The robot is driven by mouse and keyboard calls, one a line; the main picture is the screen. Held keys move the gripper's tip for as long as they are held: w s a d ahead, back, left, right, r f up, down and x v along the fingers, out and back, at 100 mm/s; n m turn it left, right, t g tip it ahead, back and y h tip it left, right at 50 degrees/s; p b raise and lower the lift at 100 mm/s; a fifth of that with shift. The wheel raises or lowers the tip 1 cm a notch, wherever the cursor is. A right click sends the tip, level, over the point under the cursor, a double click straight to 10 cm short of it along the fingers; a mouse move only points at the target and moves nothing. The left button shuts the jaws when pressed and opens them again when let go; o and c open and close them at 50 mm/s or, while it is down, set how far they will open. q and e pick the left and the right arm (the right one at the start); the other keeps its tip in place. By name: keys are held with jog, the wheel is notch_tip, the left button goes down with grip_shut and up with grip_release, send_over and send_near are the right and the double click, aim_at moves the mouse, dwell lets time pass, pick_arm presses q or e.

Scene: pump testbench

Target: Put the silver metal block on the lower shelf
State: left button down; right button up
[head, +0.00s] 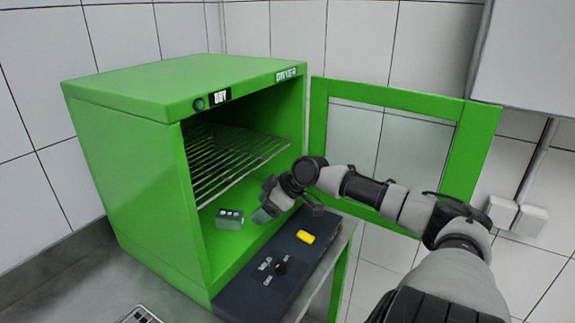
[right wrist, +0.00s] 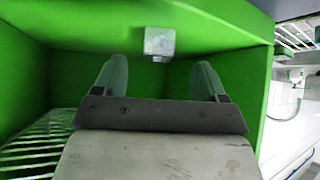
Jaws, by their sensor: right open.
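The silver metal block (head: 230,219) sits on the green floor of the cabinet (head: 140,180), below the wire shelf (head: 225,170). It has small light spots on its top. My right gripper (head: 266,205) is at the cabinet's open front, to the right of the block and apart from it. In the right wrist view the block (right wrist: 159,43) lies beyond the two open fingers, roughly midway between them. Nothing is between the fingers. My left gripper is not in view.
The cabinet's glazed door (head: 485,145) stands open to the right. A dark box with a yellow part (head: 306,237) lies in front of the opening, below my right arm. A grey item (head: 138,315) is partly cut off at the bottom edge. The cabinet floor around the block looks clear.

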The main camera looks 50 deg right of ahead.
jog(key=s+d, duration=0.3)
jog(key=s, duration=0.2)
jog(key=shift+s, duration=0.3)
jog(key=shift+c, duration=0.3)
dwell(0.9)
